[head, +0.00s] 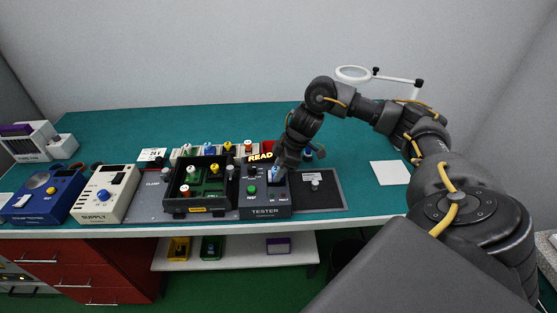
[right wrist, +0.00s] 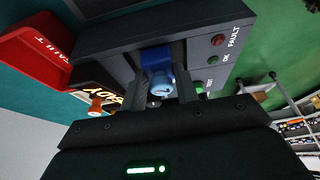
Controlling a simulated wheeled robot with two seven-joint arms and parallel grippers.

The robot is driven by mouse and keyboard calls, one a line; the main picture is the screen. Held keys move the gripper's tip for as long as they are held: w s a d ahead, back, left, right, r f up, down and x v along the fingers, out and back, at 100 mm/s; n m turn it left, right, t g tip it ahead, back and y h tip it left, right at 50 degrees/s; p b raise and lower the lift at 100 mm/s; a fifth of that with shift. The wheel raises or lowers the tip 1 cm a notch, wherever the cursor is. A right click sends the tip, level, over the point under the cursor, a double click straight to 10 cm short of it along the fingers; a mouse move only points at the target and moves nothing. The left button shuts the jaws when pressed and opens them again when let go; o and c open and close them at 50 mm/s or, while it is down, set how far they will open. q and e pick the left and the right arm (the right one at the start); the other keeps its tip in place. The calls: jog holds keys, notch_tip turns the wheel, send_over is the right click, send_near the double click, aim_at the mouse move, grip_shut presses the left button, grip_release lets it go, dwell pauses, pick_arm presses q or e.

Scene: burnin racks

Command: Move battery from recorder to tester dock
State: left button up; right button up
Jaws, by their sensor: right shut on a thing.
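The dark tester (head: 264,201) stands at the front of the bench, with a green button on its top face. Its grey top also shows in the right wrist view (right wrist: 120,40), with FAULT and OK lights. A blue battery (right wrist: 161,82) with a lighter blue end is at the tester's dock opening. My right gripper (right wrist: 162,92) is shut on it, with a finger on each side. In the head view my right gripper (head: 276,172) is over the tester's right part and hides most of the battery. How deep the battery sits cannot be told. My left gripper is out of view.
Left of the tester are a black open fixture (head: 196,211), a cream supply unit (head: 105,195) and a blue unit (head: 42,195). A red FAULT tray (right wrist: 32,45) is beside the tester.

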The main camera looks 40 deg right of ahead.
jog(key=shift+f+p, duration=0.1)
jog(key=shift+p, duration=0.2)
dwell(0.5)
jog(key=o, duration=1.1)
notch_tip(320, 180, up, 5)
jog(key=p, duration=0.5)
jog(key=shift+p, duration=0.3)
notch_tip(320, 180, up, 4)
jog(key=p, duration=0.4)
jog(key=shift+p, duration=0.4)
